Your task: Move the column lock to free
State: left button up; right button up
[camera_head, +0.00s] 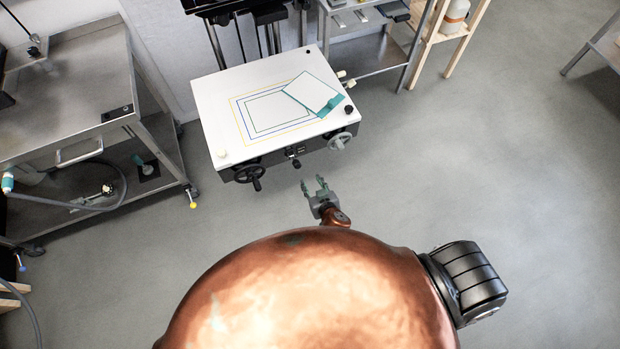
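The enlarger's white baseboard (215,110) stands in the upper middle. On its dark front side are a black handwheel (250,175) at left, a grey handwheel (340,141) at right and a small black lever-like control (293,159) between them. I cannot tell for sure which control is the column lock, nor read its position. My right gripper (313,186) is just in front of the front side, below the small control and apart from it. Its fingers are spread and nothing shows between them. My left gripper is not in view.
A white sheet with a teal edge (313,93) lies on the baseboard over printed frame lines. A steel cart (75,90) with a hose stands at left. A metal shelf and wooden rack (470,30) stand behind at right. The grey floor (480,180) at right is clear.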

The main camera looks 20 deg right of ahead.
aim_at(298, 167)
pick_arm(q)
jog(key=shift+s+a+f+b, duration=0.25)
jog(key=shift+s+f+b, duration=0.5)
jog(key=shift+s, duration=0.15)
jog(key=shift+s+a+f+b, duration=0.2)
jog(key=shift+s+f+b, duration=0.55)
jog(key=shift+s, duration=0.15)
pick_arm(e)
jog(key=shift+y, duration=0.3)
jog(key=shift+w+a+f, duration=0.35)
jog(key=shift+w, duration=1.1)
jog(key=shift+w+a+f, duration=0.35)
jog(key=shift+w, duration=1.05)
jog(key=shift+w+a+f, duration=0.35)
jog(key=shift+w, duration=1.1)
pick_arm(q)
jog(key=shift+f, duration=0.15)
pick_arm(e)
jog(key=shift+w+f, duration=0.1)
jog(key=shift+w, duration=0.1)
jog(key=shift+c, duration=0.7)
